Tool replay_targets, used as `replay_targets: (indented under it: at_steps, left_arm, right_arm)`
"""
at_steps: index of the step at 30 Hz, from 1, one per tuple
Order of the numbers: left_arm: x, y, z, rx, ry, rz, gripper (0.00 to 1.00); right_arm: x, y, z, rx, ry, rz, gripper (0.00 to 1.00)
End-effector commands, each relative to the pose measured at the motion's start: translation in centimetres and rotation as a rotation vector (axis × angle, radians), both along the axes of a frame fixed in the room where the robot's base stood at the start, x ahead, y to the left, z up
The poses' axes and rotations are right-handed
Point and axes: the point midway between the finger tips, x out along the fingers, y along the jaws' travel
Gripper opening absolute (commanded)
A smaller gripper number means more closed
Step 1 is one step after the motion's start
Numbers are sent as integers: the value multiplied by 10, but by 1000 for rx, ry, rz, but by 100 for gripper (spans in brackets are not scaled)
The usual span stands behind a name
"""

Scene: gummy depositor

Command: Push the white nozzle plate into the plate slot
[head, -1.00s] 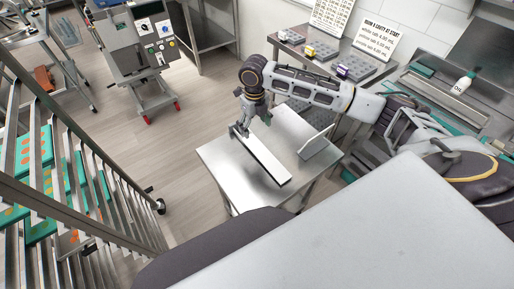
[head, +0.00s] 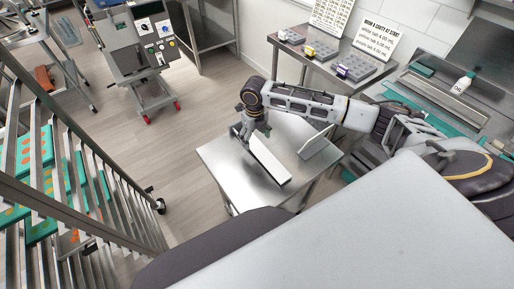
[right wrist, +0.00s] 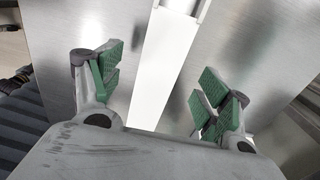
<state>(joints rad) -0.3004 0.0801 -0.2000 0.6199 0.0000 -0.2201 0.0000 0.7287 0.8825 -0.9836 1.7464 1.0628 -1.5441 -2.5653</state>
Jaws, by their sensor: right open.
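A long white plate (head: 268,163), which looks like the nozzle plate, lies on a small steel table (head: 225,165). My right gripper (head: 256,130) is at its far end, low over the table. In the right wrist view, the white plate (right wrist: 166,60) runs between the open green-padded fingers of the right gripper (right wrist: 160,88). A gap shows on each side, and the near end is hidden behind the gripper body. I cannot make out the plate slot; a machine with a control panel (head: 155,32) stands at the back left. My left gripper is not in view.
A rack with green trays (head: 40,205) is at the left. A bench with grey moulds (head: 355,67) is at the back right. Floor between table and machine is clear.

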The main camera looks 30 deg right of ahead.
Motion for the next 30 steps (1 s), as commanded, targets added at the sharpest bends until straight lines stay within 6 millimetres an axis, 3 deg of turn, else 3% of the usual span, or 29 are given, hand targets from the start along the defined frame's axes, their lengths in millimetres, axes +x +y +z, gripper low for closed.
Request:
replay_targets:
  at_steps: [16,30]
  left_arm:
    - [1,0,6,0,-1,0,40]
    - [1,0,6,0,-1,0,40]
  right_arm:
    - [2,-2,-47,0,2,0,77]
    - [3,-2,-52,-1,0,1,77]
